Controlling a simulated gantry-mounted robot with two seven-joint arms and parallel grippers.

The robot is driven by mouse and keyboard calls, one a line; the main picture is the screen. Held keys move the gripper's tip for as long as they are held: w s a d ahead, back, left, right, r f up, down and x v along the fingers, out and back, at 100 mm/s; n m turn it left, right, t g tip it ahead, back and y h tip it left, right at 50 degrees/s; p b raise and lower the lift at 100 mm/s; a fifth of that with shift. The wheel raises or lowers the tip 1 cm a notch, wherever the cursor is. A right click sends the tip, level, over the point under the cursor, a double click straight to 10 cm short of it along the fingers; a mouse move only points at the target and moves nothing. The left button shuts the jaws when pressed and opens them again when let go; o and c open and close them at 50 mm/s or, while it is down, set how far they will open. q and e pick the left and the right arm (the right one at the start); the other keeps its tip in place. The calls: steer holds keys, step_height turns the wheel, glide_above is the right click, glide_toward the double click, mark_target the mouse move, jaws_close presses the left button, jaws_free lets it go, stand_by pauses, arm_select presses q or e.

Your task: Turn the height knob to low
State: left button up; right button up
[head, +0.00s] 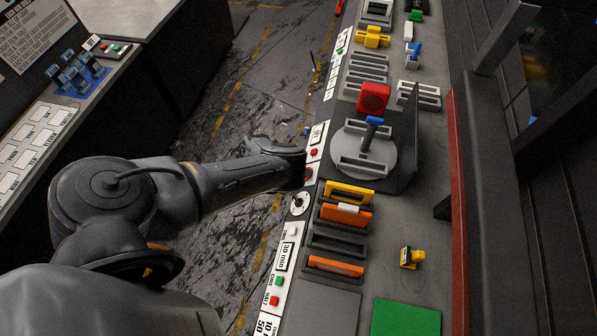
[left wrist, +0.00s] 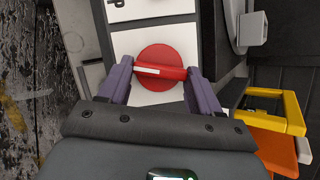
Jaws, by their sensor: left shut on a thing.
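A round red knob (left wrist: 163,72) with a raised bar sits on a white panel in the left wrist view. A white line on the bar lies toward its left end there. The purple fingers of my left gripper (left wrist: 158,88) are shut on the ends of this bar. In the head view, my left gripper (head: 301,168) is at the console's left edge and mostly hides the knob. Part of a printed label (left wrist: 121,4) shows above the knob, too cropped to read. My right gripper is not in view.
A black-and-white dial (head: 300,203) and a "30 min" panel (head: 284,257) lie along the same edge strip. Yellow and orange framed pieces (head: 345,215) stand in racks beside it. A grey turntable fixture (head: 350,162) stands farther right. A green mat (head: 405,318) lies at the front.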

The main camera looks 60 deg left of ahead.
arm_select(q)
steer(key=shift+n, duration=0.7)
steer(key=shift+g, duration=0.3)
steer(key=o, duration=1.1)
steer(key=shift+w, duration=0.1)
steer(key=shift+c, duration=0.2)
steer(key=shift+r, duration=0.1)
steer(key=shift+s+r, duration=0.15)
steer(key=shift+s, duration=0.2)
steer(key=p+v, duration=0.4)
steer(key=v, duration=0.6)
steer(key=shift+p, duration=0.4)
